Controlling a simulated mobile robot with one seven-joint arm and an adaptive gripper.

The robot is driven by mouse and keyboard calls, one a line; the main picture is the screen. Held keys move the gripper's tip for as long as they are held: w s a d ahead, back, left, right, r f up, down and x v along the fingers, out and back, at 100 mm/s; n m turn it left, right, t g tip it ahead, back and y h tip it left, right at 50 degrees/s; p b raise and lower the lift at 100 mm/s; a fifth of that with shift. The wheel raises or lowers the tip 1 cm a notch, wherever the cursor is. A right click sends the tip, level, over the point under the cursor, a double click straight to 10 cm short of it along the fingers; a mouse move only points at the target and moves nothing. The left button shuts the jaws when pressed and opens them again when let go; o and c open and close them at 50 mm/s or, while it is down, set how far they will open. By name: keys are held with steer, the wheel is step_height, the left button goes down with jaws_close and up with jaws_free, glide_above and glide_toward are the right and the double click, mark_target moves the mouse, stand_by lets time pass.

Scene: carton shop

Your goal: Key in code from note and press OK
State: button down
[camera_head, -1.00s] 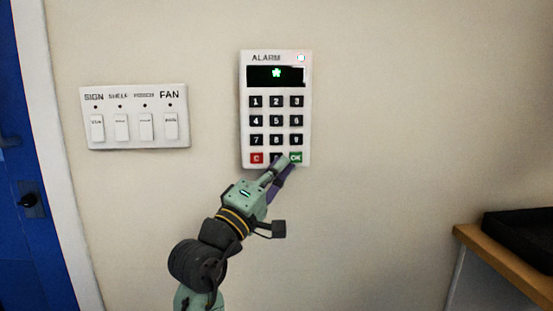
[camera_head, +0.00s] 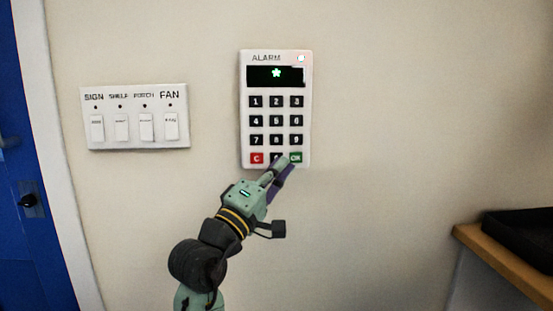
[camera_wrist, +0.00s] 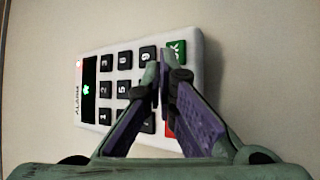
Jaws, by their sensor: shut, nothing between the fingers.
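The white alarm keypad (camera_head: 275,90) hangs on the wall, with black digit keys, a red C key (camera_head: 257,158) and a green OK key (camera_head: 296,158). Its dark display (camera_head: 290,76) shows one green star-like mark. My gripper (camera_head: 285,161) is shut and empty, its tips at the bottom row, over the 0 key and beside the OK key. In the wrist view the keypad (camera_wrist: 88,127) lies sideways, and the closed fingertips (camera_wrist: 161,72) are in front of the keys near the green OK key (camera_wrist: 175,51). I cannot tell whether they touch a key. No note is in view.
A white switch panel (camera_head: 135,143) labelled SIGN, SHELF, PORCH and FAN is left of the keypad. A blue door (camera_head: 30,240) stands at the far left. A wooden counter (camera_head: 500,262) with a black tray (camera_head: 520,235) is at the lower right. The wall right of the keypad is bare.

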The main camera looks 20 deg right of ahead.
steer(key=shift+w+d, duration=0.1)
steer(key=shift+w, duration=0.3)
steer(key=shift+w+d, duration=0.1)
steer(key=shift+w, duration=0.25)
stand_by(0.5)
steer(key=shift+s, duration=0.1)
steer(key=shift+s+a+p, duration=0.25)
steer(key=shift+s+p, duration=0.1)
steer(key=shift+s, duration=0.3)
steer(key=shift+s, duration=0.15)
steer(key=shift+s+a+p, duration=0.15)
steer(key=shift+s+a, duration=0.1)
steer(key=shift+s, duration=0.5)
steer(key=shift+s+a+p, duration=0.2)
steer(key=shift+s, duration=0.55)
steer(key=shift+s+a+p, duration=0.15)
steer(key=shift+s+a, duration=0.1)
steer(key=shift+s, duration=0.5)
